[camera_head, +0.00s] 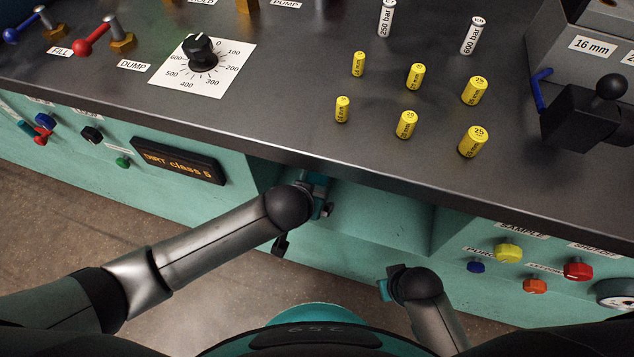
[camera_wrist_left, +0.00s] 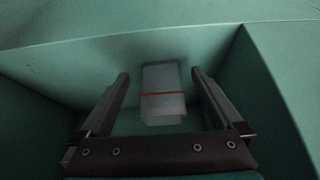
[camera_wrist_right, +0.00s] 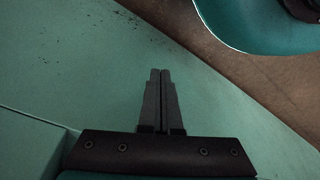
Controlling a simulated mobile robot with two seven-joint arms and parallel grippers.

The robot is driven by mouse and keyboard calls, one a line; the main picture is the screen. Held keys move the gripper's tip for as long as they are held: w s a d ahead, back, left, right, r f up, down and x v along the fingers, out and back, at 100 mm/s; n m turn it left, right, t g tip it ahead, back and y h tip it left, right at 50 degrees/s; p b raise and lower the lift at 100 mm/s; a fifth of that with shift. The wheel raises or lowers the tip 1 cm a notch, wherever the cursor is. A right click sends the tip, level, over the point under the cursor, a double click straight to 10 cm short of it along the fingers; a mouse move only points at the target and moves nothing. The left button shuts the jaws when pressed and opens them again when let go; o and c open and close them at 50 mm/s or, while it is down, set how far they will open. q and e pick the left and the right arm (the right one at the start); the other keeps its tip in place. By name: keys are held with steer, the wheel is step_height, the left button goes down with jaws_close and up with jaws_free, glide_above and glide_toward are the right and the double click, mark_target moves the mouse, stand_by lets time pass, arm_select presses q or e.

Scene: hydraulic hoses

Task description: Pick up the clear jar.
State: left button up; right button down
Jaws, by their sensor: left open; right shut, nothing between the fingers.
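The clear jar (camera_wrist_left: 163,88) shows in the left wrist view as a pale see-through vessel with a red line around it, inside a green recess. My left gripper (camera_wrist_left: 160,80) is open, with one finger to each side of the jar in that view; I cannot tell how far the jar is beyond the fingertips. In the head view my left gripper (camera_head: 315,198) is at the recess under the bench top, and the jar is hidden there. My right gripper (camera_wrist_right: 160,72) is shut and empty in front of the green bench side. In the head view it is low at the centre right (camera_head: 385,288).
The dark bench top (camera_head: 290,120) overhangs the recess. Its front edge lies just above my left gripper. Recess walls (camera_wrist_left: 225,75) stand close on both sides. Buttons, including a yellow one (camera_head: 508,252), project from the panel on the right. Yellow cylinders (camera_head: 407,124) stand on top.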

mark_target(317, 182)
arm_select(q)
steer(key=w+b, duration=0.1)
steer(key=w+d, duration=0.1)
steer(key=w, duration=0.1)
steer(key=w+b, duration=0.1)
steer(key=shift+w+d+f+b, duration=0.2)
steer(key=shift+f+b, duration=0.1)
steer(key=shift+f, duration=0.05)
steer(key=shift+w+f, duration=0.15)
arm_select(e)
steer(key=w+r+t, duration=0.1)
steer(key=w+r, duration=0.2)
steer(key=r, duration=0.3)
steer(key=shift+a, duration=0.25)
arm_select(q)
steer(key=shift+c, duration=0.2)
steer(key=c, duration=1.3)
steer(key=shift+o, duration=0.2)
